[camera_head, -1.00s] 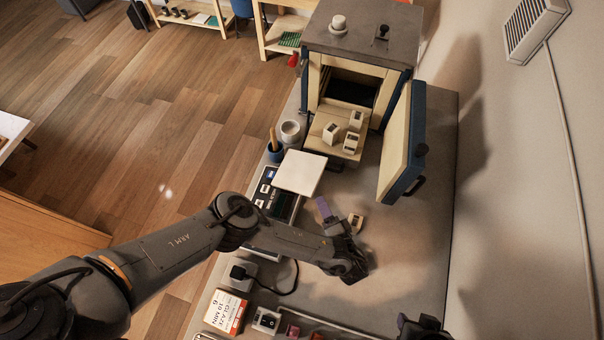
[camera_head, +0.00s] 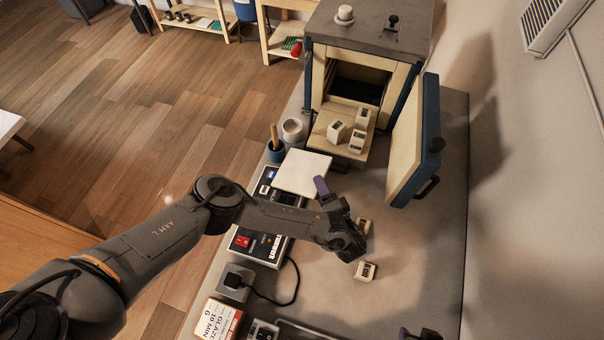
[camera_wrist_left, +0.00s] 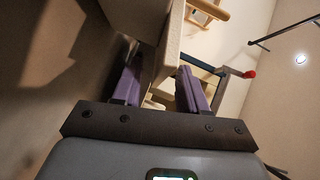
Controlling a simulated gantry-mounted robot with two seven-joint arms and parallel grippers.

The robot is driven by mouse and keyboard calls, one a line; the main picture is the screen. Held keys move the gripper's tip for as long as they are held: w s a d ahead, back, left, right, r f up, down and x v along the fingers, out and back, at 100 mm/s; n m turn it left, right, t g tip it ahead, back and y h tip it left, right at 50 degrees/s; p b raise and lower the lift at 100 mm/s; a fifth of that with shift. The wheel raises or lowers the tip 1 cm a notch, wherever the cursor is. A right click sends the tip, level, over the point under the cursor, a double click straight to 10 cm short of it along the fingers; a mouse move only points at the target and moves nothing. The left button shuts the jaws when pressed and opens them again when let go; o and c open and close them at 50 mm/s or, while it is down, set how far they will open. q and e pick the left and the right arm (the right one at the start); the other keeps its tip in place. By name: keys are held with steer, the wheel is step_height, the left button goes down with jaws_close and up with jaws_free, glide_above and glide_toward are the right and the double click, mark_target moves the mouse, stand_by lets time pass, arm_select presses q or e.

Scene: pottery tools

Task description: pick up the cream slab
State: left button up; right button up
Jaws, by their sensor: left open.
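The cream slab (camera_head: 303,172) is a pale square plate at the middle of the head view, by the control box and in front of the kiln. My left gripper (camera_head: 323,190) is at the slab's right front corner; one purple finger shows there. In the left wrist view my open left gripper (camera_wrist_left: 158,90) shows two purple fingers apart, with a pale speckled edge (camera_wrist_left: 168,55) between them, likely the slab's. I cannot tell whether either finger touches it. A dark part of my right gripper (camera_head: 420,335) shows at the bottom edge; its jaws are unclear.
The open kiln (camera_head: 362,80) holds several small cream blocks on its front shelf, its door (camera_head: 413,145) swung right. Two cream blocks (camera_head: 365,271) lie near my left wrist. A cup (camera_head: 292,131), a blue pot (camera_head: 276,152) and a black cable (camera_head: 284,302) are nearby.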

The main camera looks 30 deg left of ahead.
arm_select(q)
steer(key=shift+w+a, duration=0.3)
steer(key=shift+a, duration=0.05)
steer(key=shift+c, duration=0.4)
jaws_close()
steer(key=shift+r, duration=0.15)
